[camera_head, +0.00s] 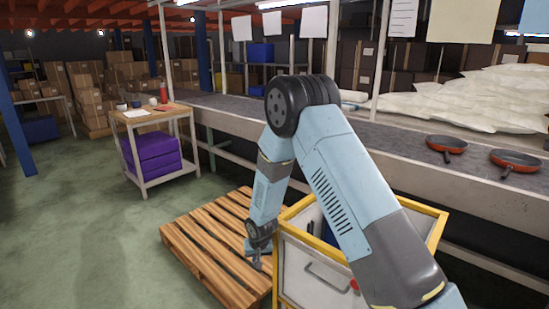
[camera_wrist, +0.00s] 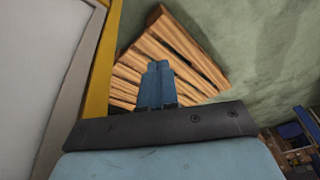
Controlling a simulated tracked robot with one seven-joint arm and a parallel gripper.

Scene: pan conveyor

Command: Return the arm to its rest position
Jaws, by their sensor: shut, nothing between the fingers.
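My arm rises from the lower right in the head view, bends at a dark elbow joint and hangs down over the left side of a yellow-framed white cart (camera_head: 312,262). My gripper (camera_head: 256,262) is at the lower end, pointing down, beside the cart and above a wooden pallet (camera_head: 205,240). In the wrist view my gripper (camera_wrist: 158,68) has its two blue fingers together with nothing between them. The pallet (camera_wrist: 190,45) lies below them, and the cart's yellow edge (camera_wrist: 103,60) is close on the left.
A grey conveyor (camera_head: 395,138) runs behind the arm, with two red pans (camera_head: 446,144) (camera_head: 515,160) at the right. A small table (camera_head: 150,116) with purple bins (camera_head: 153,158) stands at the left. Open green floor (camera_head: 85,220) lies left of the pallet.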

